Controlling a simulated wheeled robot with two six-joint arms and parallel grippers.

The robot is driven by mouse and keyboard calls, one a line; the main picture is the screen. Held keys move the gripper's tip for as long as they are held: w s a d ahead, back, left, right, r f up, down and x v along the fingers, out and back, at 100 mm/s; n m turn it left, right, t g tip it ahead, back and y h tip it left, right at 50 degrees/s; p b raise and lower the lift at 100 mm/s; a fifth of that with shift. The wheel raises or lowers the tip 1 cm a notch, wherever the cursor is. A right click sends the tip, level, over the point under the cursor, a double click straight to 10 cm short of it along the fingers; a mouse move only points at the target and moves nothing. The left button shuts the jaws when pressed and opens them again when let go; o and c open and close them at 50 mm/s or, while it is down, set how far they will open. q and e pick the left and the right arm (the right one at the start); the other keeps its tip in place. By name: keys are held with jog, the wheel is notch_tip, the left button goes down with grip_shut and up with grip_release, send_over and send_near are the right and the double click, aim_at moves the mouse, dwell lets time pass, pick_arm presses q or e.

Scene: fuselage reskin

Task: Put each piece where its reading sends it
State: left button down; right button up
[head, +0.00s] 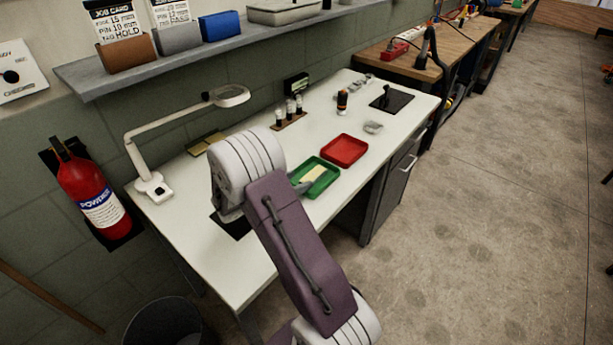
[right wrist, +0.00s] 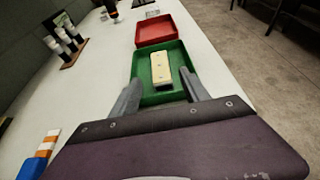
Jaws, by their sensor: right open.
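A cream block (head: 314,173) lies in the green tray (head: 328,184) on the white bench. In the right wrist view the block (right wrist: 161,69) lies lengthwise on the floor of the green tray (right wrist: 176,53). An empty-looking red tray (head: 344,150) sits beyond it. My right gripper (right wrist: 162,88) is open, its fingers apart at the near part of the green tray, with the block ahead between their lines. In the head view my right arm hides most of that gripper. My left gripper is not in view. Job cards (head: 112,20) hang above the shelf.
A shelf (head: 160,62) holds brown, grey and blue bins. A magnifier lamp (head: 153,187), a rack of bottles (head: 289,120) and an orange-black tool (head: 342,102) stand on the bench. A blue item with an orange-striped piece (right wrist: 47,143) shows at lower left in the wrist view.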

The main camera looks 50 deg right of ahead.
jog(key=v, duration=0.6)
jog(key=shift+r+p, duration=0.15)
jog(key=shift+p, duration=0.3)
jog(key=s+r+m+g+y+p, duration=0.1)
jog(key=s+r+m+p, duration=0.1)
jog(key=r+p, duration=0.25)
jog(key=s+r+m+y+p, duration=0.1)
jog(key=s+r+p, duration=0.2)
jog(key=r, duration=0.3)
jog(key=s+a+f+m+g+y+p, duration=0.1)
jog(key=s+a+f+m+y+p, duration=0.25)
jog(key=s+a+m+y, duration=0.75)
jog(key=w+a+f+m+t, duration=0.2)
jog(key=a+m, duration=0.3)
jog(key=a, duration=0.5)
jog(key=shift+w+a+f+y, duration=0.15)
jog(key=shift+w+a+y, duration=0.15)
jog(key=shift+w, duration=0.25)
